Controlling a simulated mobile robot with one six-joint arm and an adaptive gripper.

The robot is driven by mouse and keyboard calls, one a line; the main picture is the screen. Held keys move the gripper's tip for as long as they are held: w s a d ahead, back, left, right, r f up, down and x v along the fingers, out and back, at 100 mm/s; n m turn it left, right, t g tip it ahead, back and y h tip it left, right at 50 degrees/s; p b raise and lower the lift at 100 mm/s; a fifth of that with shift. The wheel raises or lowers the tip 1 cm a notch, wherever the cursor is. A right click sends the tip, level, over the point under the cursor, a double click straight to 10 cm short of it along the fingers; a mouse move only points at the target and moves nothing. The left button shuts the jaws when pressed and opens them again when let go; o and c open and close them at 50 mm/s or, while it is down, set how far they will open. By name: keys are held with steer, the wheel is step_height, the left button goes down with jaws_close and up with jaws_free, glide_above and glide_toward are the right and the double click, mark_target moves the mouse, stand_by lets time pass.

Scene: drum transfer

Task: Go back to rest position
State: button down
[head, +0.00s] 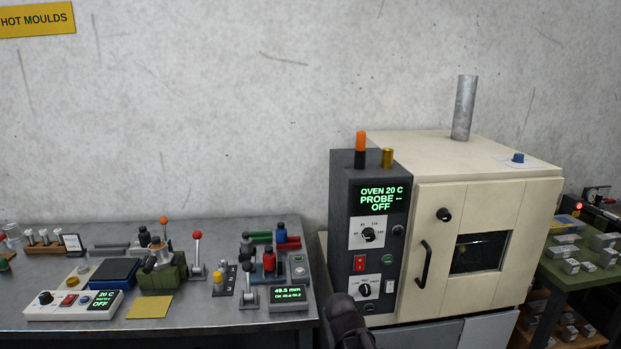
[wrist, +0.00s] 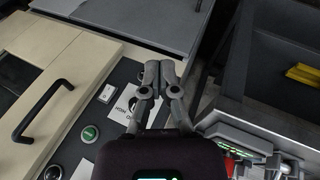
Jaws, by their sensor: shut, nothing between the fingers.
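My gripper (wrist: 160,75) is in the middle of the wrist view, its two grey fingers together with nothing between them. In that view it is above the oven's control panel (wrist: 110,115), near a white dial label. In the head view a dark part of my arm shows at the bottom edge, in front of the lower oven panel; the fingertips cannot be made out there. The cream oven (head: 485,155) stands at the right of the head view with its door closed. Its display (head: 381,198) reads OVEN 20 C, PROBE --, OFF.
A grey metal bench (head: 200,318) at left carries a green fixture (head: 163,275), a control box (head: 72,305), a yellow pad (head: 150,307) and a gauge reading 49.5 mm (head: 290,298). A green table (head: 575,268) with metal blocks stands at far right.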

steer(key=s+d+f+m+g+y, duration=0.1)
steer(key=s+d+m+g+y, duration=0.1)
steer(key=s, duration=0.7)
steer(key=shift+d+f+m+g+y, duration=0.4)
steer(key=shift+d+g+y, duration=0.4)
steer(key=shift+y, duration=0.3)
